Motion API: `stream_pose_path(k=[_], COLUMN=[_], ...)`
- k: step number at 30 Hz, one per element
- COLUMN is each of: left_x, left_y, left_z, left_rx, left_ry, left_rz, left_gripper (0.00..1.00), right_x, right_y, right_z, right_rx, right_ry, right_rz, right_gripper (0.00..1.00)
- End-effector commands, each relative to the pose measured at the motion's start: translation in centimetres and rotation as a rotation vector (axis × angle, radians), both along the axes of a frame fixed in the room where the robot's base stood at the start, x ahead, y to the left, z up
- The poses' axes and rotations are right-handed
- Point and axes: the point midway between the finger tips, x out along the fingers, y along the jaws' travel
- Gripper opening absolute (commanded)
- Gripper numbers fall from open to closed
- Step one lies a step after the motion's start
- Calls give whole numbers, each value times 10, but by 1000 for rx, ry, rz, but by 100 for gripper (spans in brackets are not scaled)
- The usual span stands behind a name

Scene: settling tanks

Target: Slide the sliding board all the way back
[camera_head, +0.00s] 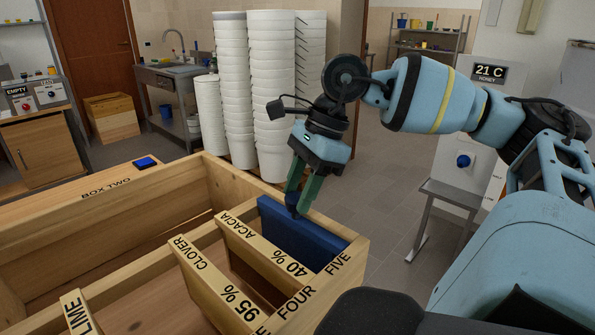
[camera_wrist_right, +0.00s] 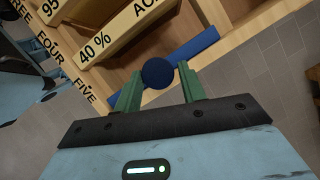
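The sliding board is a blue upright panel (camera_head: 300,235) at the far end of the wooden box, at slot FIVE. It stands behind the frame marked ACACIA 40 % (camera_head: 265,248). Its round dark blue knob (camera_head: 292,199) is at the top edge. The knob (camera_wrist_right: 158,73) and part of the blue board (camera_wrist_right: 196,45) also show in the right wrist view. My right gripper (camera_head: 302,193) points down at the knob, its green fingers apart. In the wrist view the knob lies between the fingertips (camera_wrist_right: 159,75), with a small gap on each side. My left gripper is out of view.
The wooden box (camera_head: 120,225) also holds frames marked CLOVER 95 % (camera_head: 215,285) and LIME (camera_head: 77,312). Stacked white buckets (camera_head: 270,90) stand behind it. A grey stand (camera_head: 450,193) is at right; open floor lies between.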

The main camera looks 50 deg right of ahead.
Motion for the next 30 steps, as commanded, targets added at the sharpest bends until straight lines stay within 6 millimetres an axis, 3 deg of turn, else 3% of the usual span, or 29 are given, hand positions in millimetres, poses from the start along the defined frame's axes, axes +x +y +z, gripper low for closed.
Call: stream_pose_path(k=[1, 3, 14, 24, 30], left_x=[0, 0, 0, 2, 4], left_y=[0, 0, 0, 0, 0], left_z=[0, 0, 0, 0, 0], left_rx=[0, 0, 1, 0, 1], left_ry=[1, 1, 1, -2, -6], left_rz=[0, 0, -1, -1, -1], left_gripper=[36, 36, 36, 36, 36], right_x=[0, 0, -1, -10, -14], right_y=[0, 0, 0, -17, -25], right_z=[1, 1, 5, 51, 69], right_rx=[0, 2, 4, 4, 2], right_ry=[-2, -1, -1, -3, 0], right_rz=[-2, -1, -1, -3, -2], right_gripper=[47, 56, 56, 56, 56])
